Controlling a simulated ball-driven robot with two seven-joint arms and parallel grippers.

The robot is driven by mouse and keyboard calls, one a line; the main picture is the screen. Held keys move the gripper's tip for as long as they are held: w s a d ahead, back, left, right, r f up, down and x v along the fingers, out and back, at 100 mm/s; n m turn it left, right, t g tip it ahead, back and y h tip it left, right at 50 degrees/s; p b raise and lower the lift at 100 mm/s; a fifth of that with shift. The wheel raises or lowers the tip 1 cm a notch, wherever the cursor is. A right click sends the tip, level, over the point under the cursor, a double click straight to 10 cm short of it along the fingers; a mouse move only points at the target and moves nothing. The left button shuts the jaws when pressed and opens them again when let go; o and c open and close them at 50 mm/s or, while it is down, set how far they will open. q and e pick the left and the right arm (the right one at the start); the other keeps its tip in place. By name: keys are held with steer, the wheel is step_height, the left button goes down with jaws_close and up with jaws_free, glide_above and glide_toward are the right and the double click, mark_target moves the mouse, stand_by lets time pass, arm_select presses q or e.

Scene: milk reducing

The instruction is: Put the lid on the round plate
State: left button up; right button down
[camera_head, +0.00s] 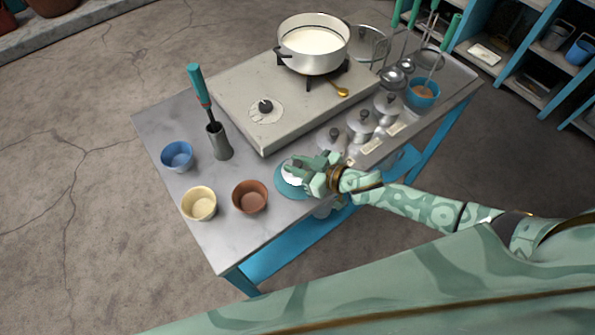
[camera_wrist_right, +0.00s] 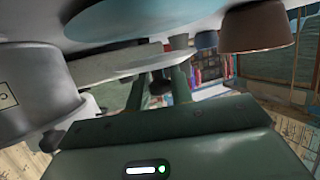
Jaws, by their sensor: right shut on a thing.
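The round plate (camera_head: 283,187) is teal and lies on the table near its front edge, right of the brown bowl. My right gripper (camera_head: 310,172) is over the plate's right side and shut on the lid. The pale lid (camera_head: 291,176) is over the plate, partly hidden by my fingers. In the right wrist view, which looks upside down, the lid (camera_wrist_right: 115,66) is a thin disc with its dark knob between my fingers (camera_wrist_right: 160,88). The blue plate (camera_wrist_right: 140,18) shows beyond it; I cannot tell whether they touch. My left gripper is out of view.
Brown (camera_head: 250,197), cream (camera_head: 199,204) and blue (camera_head: 177,155) bowls stand left of the plate. A holder (camera_head: 218,142) with a teal-handled tool is behind. The stove (camera_head: 270,90) carries a white pot (camera_head: 313,48). Lidded metal canisters (camera_head: 362,124) stand close right of my gripper.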

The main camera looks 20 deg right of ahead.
steer(key=shift+s+f+b, duration=0.1)
steer(key=shift+f+b, duration=0.4)
steer(key=shift+f, duration=0.95)
steer(key=c, duration=1.2)
jaws_free()
steer(key=shift+c, duration=0.2)
steer(key=shift+r, duration=0.25)
steer(key=p+v, duration=0.2)
steer(key=v, duration=1)
steer(key=shift+p, duration=0.35)
